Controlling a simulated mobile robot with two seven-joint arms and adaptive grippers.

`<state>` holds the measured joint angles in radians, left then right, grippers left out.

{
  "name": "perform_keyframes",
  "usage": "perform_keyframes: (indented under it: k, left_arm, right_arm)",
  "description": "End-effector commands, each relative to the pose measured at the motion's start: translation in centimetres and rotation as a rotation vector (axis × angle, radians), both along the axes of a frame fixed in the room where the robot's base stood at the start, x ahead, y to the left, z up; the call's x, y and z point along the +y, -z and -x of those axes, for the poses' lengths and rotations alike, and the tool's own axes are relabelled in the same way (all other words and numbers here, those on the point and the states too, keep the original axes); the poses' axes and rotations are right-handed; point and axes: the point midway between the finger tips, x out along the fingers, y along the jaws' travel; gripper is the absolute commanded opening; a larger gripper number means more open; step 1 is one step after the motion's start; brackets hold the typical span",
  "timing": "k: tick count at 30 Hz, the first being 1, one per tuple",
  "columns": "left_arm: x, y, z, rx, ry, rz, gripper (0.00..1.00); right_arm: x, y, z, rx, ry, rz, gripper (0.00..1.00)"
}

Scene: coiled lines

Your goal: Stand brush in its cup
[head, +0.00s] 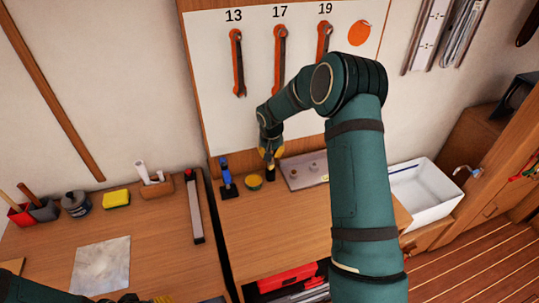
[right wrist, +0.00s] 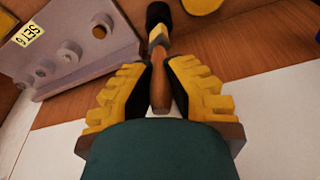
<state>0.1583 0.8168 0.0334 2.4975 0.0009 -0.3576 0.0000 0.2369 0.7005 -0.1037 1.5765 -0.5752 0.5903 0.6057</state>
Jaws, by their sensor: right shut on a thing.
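My right gripper (head: 270,153) is shut on a brush. In the right wrist view the gripper (right wrist: 160,85) clasps the brush's brown wooden handle (right wrist: 160,73), with a pale ferrule and black bristle end (right wrist: 158,14) beyond the fingers. In the head view the brush's dark end (head: 271,173) points down, close over the bench. A red cup (head: 20,217) and a grey cup (head: 44,212) stand at the far left with handles sticking out; I cannot tell which is the brush's cup. Part of my left gripper (head: 163,299) shows at the bottom edge; its fingers are mostly cut off.
A round yellow tin (head: 254,182) and a blue tool on a stand (head: 228,180) are left of the brush. A grey holed block (head: 300,173) is right of it. A dark jar (head: 76,204), yellow sponge (head: 116,199) and white bin (head: 428,190) stand around. Bench front is clear.

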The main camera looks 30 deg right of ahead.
Motion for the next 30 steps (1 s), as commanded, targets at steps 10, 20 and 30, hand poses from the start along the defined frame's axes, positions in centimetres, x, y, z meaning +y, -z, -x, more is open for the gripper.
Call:
perform_keyframes:
  k: [10, 20, 30]
  left_arm:
    - [0.0, 1.4, 0.0, -0.001, -0.003, -0.001, 0.47]
    - [0.0, 1.7, 0.0, -0.001, -0.002, -0.001, 0.47]
    - [0.0, 1.6, 0.0, -0.001, -0.002, -0.001, 0.47]
  right_arm:
    - [0.2, 3.6, 0.0, 0.0, 0.001, 0.001, 0.0]
    - [0.3, 3.8, 0.0, 0.0, 0.001, 0.001, 0.23]
    - [0.3, 3.7, 0.0, 0.0, 0.001, 0.001, 0.37]
